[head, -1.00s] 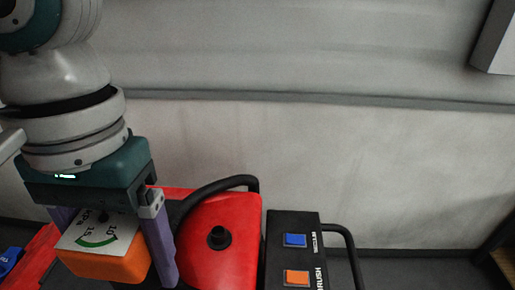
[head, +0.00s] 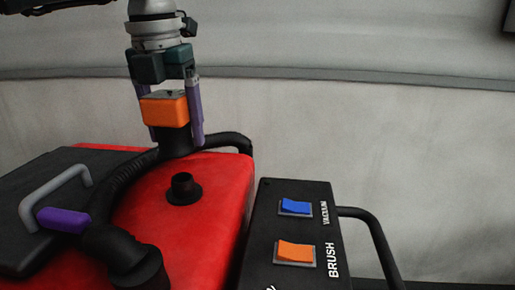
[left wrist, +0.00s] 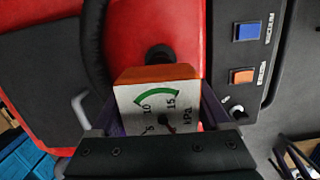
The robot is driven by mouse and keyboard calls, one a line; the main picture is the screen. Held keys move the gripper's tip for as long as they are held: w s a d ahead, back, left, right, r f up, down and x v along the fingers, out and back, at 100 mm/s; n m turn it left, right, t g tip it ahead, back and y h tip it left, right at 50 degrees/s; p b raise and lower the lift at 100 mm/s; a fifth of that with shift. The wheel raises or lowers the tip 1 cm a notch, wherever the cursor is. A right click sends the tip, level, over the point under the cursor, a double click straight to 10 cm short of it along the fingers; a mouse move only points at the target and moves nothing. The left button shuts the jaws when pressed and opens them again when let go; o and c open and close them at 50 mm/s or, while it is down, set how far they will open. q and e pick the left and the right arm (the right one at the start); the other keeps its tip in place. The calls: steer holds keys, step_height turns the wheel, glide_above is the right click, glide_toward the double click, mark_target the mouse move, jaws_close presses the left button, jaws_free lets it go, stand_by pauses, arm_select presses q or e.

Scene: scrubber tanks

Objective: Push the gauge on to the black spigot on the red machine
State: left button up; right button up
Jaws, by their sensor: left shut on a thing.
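My left gripper (head: 172,118) is shut on the gauge, with its purple fingers on either side. The gauge (head: 165,110) is an orange block; its white dial with a green arc faces the left wrist camera (left wrist: 157,105). A short black part shows below the block in the head view. The black spigot (head: 183,188) stands up from the red machine (head: 205,225), bare and apart from the gauge. In the head view the gauge is above and slightly left of it. In the left wrist view the spigot (left wrist: 158,54) shows just beyond the gauge's orange edge. My right gripper is out of view.
A black ribbed hose (head: 128,182) curves left of the spigot. A black panel with a blue switch (head: 296,207) and an orange switch (head: 296,252) stands right. A blue crate (left wrist: 28,160) lies lower left.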

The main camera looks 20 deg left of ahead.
mark_target(183, 175)
arm_select(q)
steer(key=shift+w+a+f+n, duration=0.1)
steer(key=shift+f+n, duration=0.15)
steer(key=shift+n, duration=0.05)
steer(key=shift+f+b, duration=1.95)
steer(key=shift+f, duration=0.3)
steer(key=shift+f, duration=0.25)
steer(key=shift+f+b, duration=0.9)
steer(key=shift+f, duration=0.55)
steer(key=o, duration=1.2)
steer(key=shift+r, duration=0.1)
